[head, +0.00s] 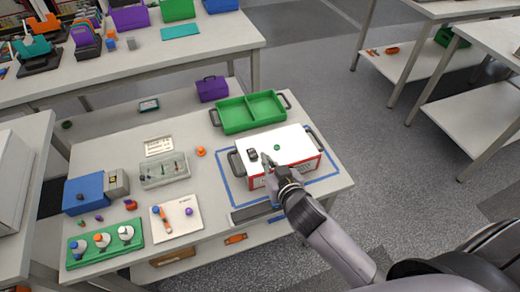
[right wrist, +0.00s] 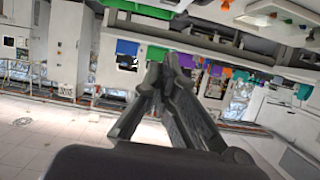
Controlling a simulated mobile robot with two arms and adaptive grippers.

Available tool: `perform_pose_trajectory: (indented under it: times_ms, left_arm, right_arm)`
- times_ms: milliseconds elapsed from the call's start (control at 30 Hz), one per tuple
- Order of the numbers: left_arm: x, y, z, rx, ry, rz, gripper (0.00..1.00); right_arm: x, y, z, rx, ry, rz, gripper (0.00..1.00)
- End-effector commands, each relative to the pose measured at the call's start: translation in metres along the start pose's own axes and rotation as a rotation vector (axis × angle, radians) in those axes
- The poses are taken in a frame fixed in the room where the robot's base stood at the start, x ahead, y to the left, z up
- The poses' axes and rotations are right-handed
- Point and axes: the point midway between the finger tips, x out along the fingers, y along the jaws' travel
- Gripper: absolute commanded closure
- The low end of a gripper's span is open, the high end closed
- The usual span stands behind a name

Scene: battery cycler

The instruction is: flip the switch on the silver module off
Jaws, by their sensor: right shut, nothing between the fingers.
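A box with a pale silver-white top, red-and-white sides and dark end handles, which looks like the silver module (head: 292,142), sits at the right of the near table. A small black part that looks like its switch (head: 252,155) stands on the left of the top, with a green round part (head: 277,147) farther right. My right gripper (head: 265,160) is shut and empty, its tip over the box's front part, just right of the switch. Contact cannot be told. The right wrist view shows its closed fingers (right wrist: 160,80), but no box. My left gripper is out of view.
A green two-part tray (head: 249,127) is right behind the box, with a purple case (head: 212,89) behind that. A blue box (head: 84,194), a clear bin (head: 164,171) and a green bottle rack (head: 105,263) stand left.

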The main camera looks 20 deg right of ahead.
Motion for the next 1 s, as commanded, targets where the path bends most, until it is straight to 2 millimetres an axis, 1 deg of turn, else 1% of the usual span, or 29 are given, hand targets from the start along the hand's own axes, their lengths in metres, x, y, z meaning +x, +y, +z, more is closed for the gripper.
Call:
perform_pose_trajectory:
  times_ms: [33,100,567,667,767,1000]
  left_arm:
    - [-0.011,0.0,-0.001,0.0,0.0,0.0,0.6]
    - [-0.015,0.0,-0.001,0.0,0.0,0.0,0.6]
    - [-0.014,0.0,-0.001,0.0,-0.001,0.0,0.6]
    - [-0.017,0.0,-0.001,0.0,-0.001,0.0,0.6]
    - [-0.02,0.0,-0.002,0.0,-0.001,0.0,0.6]
    - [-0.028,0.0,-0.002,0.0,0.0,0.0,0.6]
  right_arm:
    - [-0.001,0.0,-0.01,-0.005,-0.014,0.002,1.0]
    - [0.0,0.0,-0.012,-0.006,-0.031,0.007,1.0]
    - [0.004,0.0,-0.009,-0.005,-0.043,0.011,1.0]
    - [0.012,0.0,-0.01,-0.005,-0.042,0.011,1.0]
    - [0.026,0.001,-0.01,-0.007,-0.042,0.012,1.0]
    - [0.069,0.001,-0.008,-0.006,-0.043,0.012,1.0]
